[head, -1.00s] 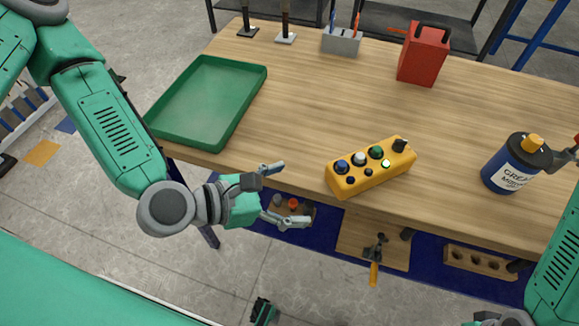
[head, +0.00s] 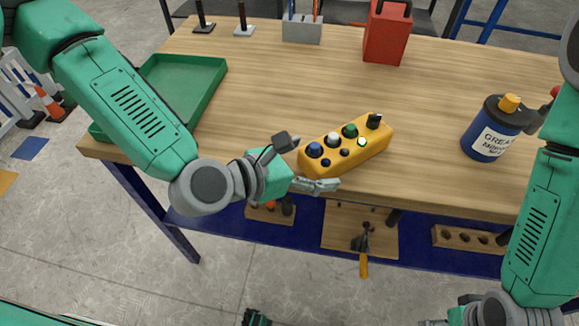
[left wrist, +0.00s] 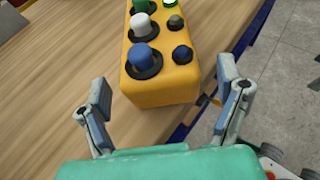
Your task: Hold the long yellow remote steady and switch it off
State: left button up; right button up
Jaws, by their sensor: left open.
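The long yellow remote (head: 347,149) lies on the workbench near its front edge, slanting up to the right. Its top has blue, white and green knobs, small black buttons, a lit green lamp (head: 361,142) and a black switch (head: 374,121) at the far end. My left gripper (head: 312,164) is open at the remote's near left end, its fingers to either side of that end. In the left wrist view the remote (left wrist: 162,86) stands ahead, between and beyond the open fingers (left wrist: 163,104); I see no contact. My right gripper shows only partly at the bottom edge (head: 470,318); its fingers are unclear.
A blue grease canister (head: 489,140) stands right of the remote. A green tray (head: 203,90) lies at the left, a red can (head: 387,35) and grey holder (head: 302,29) at the back. A lower shelf (head: 310,228) holds wooden blocks. The bench middle is clear.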

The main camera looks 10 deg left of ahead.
aim_at(346, 147)
pick_arm(q)
jog(key=x, duration=0.3)
jog(key=shift+d, duration=0.25)
jog(key=shift+a, duration=0.15)
